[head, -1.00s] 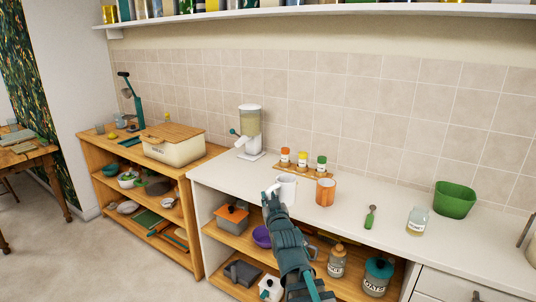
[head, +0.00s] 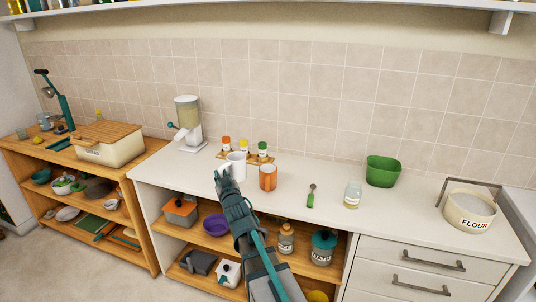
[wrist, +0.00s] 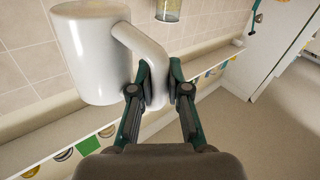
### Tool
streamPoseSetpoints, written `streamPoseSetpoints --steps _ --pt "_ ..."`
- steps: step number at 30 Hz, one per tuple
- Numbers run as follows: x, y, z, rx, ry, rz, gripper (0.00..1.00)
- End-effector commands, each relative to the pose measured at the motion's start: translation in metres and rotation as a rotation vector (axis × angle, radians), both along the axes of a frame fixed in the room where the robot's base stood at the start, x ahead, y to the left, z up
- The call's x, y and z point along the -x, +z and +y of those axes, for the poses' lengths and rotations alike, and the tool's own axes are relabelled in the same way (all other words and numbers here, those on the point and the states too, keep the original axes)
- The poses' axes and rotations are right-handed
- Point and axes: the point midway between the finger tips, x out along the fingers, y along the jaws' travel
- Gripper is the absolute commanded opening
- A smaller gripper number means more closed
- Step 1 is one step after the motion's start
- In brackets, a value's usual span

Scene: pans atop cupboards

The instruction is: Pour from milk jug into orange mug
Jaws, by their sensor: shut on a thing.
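The white milk jug (head: 237,165) is upright, just left of the orange mug (head: 268,178) in the head view. My gripper (head: 222,174) is at the jug's left side, with its jaws on the handle. In the wrist view the jug (wrist: 92,55) fills the upper left, and my gripper (wrist: 156,88) is shut on its curved handle. The orange mug stands upright on the white counter (head: 335,205). The inside of the jug is hidden, and I cannot tell what is in it.
Small spice jars (head: 244,147) stand on a wooden rack behind the jug. A dispenser (head: 188,122) is at the back left. A green-handled scoop (head: 311,197), a glass jar (head: 353,194), a green bowl (head: 382,171) and a flour pot (head: 469,211) are to the right.

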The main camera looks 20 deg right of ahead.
Motion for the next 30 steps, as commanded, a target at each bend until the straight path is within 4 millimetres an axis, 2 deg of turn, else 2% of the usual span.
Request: streamPoseSetpoints --steps 1,4,9,15,21,30 --pt "-0.016 0.015 -0.011 0.004 -0.008 -0.002 0.00" --pt "-0.034 0.018 -0.026 0.007 -0.011 -0.007 0.00" --pt "-0.061 0.019 -0.050 0.010 -0.001 -0.009 0.00" --pt "-0.084 0.010 -0.071 0.005 0.029 0.005 0.00" --pt "-0.094 0.000 -0.081 -0.001 0.053 0.018 0.00" --pt "-0.093 -0.005 -0.086 -0.039 0.062 0.000 0.00"
